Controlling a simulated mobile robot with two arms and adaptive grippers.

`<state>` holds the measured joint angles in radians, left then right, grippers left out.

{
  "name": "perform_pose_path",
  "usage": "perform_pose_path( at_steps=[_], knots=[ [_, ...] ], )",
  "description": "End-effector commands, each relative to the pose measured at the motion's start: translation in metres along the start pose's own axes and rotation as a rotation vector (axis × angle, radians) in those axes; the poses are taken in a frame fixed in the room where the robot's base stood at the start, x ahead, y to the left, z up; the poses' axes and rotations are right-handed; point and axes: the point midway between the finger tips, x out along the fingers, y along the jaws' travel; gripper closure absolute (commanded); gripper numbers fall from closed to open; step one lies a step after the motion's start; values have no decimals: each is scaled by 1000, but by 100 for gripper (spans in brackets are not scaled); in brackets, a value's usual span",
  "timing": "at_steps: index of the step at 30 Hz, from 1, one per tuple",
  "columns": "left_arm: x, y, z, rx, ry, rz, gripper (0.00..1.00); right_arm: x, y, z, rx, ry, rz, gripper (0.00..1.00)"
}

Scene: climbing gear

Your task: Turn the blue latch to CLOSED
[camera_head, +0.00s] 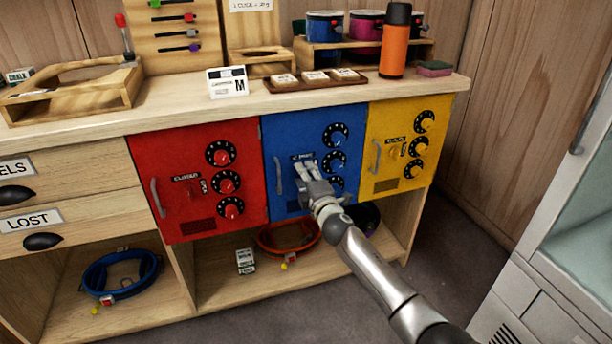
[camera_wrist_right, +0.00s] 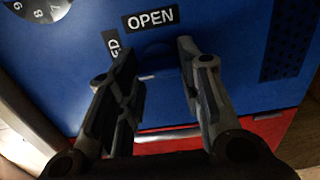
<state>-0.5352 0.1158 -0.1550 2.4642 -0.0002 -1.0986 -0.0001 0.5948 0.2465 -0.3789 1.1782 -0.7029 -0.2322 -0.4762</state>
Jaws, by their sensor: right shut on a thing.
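The blue cabinet door (camera_head: 280,135) is the middle one of three coloured doors under the counter. It also fills most of the right wrist view (camera_wrist_right: 220,90). My right gripper (camera_head: 303,171) reaches its latch area. In the right wrist view my right gripper (camera_wrist_right: 157,54) has its fingers on either side of the blue latch (camera_wrist_right: 155,50), shut on it. The latch shows only as a dark blue bump, and its pointing is hard to tell. The OPEN label (camera_wrist_right: 150,18) is readable beside it; the CLOSED label (camera_wrist_right: 113,44) is mostly hidden by a finger. My left gripper is not in view.
A red door (camera_head: 160,150) and a yellow door (camera_head: 382,120) flank the blue one. Black dials (camera_head: 335,134) sit right of the latch, a handle (camera_head: 277,175) left. An orange bottle (camera_head: 395,45) stands on the counter above. A glass-topped unit (camera_head: 560,240) stands at right.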

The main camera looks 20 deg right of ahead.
Motion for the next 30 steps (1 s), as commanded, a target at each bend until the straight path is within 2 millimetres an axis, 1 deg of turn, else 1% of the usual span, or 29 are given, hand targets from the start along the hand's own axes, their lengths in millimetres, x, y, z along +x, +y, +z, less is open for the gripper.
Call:
perform_pose_path(
  at_steps=[13, 14, 18, 27, 30],
  knots=[
    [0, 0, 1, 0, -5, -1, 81, 0, -1, -1, -12, 2, -1, 90],
    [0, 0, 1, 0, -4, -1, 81, 0, -1, -1, -12, 2, -1, 63],
    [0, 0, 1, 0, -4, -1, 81, 0, -1, -1, -11, 1, -1, 45],
    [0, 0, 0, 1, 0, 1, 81, 0, 0, 0, -10, 0, 0, 45],
    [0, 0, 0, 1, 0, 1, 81, -3, -1, 0, -10, 0, 0, 45]
  ],
)
